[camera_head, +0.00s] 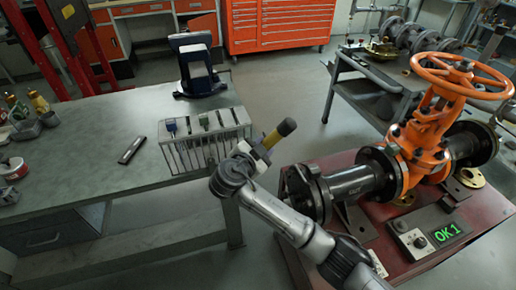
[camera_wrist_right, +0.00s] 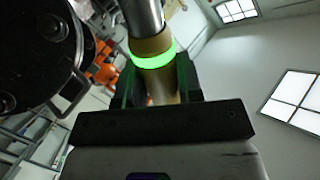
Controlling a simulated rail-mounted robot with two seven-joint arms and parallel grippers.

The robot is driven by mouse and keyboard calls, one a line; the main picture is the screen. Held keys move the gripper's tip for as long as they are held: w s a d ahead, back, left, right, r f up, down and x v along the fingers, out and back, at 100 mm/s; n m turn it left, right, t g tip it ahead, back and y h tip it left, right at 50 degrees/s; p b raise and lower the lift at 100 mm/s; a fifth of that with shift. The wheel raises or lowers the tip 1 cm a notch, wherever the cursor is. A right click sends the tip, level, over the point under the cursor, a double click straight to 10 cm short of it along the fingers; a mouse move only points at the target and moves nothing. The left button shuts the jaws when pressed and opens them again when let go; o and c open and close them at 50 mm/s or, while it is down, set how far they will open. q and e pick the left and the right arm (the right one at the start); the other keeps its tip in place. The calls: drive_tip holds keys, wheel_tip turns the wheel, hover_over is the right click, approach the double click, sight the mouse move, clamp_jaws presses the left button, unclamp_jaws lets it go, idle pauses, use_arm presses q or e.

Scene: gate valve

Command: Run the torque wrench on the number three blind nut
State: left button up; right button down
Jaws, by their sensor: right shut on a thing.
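In the right wrist view the gripper (camera_wrist_right: 158,92) closes around the wrench (camera_wrist_right: 154,72), which has a lit green ring and a grey metal shaft running up out of view. The blind flange (camera_head: 306,194) is at the left end of the pipe, right of my gripper. A black flange with round nuts (camera_wrist_right: 40,50) shows beside the wrench, apart from it. Number three nut cannot be told apart. My left gripper is not in view.
The orange gate valve (camera_head: 435,130) with its handwheel (camera_head: 463,75) stands on the red bench (camera_head: 345,160). A display box (camera_head: 430,236) reads "OK 1" in green. A tool rack (camera_head: 205,140) stands at the workbench (camera_head: 90,150) edge.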

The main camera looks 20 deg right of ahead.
drive_tip(key=s+a+f+m+g+h+b, duration=0.3)
drive_tip(key=s+f+m+g+h+b, duration=0.2)
drive_tip(key=s+f+m+g+b, duration=0.3)
drive_tip(key=shift+s+a+f+g+h, duration=0.4)
drive_tip(key=shift+s+f+g, duration=0.55)
drive_tip(key=shift+f, duration=1.4)
drive_tip(key=shift+w+g+b, duration=0.25)
drive_tip(key=shift+b, duration=0.1)
drive_tip(key=shift+d+b, duration=0.5)
drive_tip(key=shift+d, duration=1.4)
drive_tip(key=shift+a, duration=0.1)
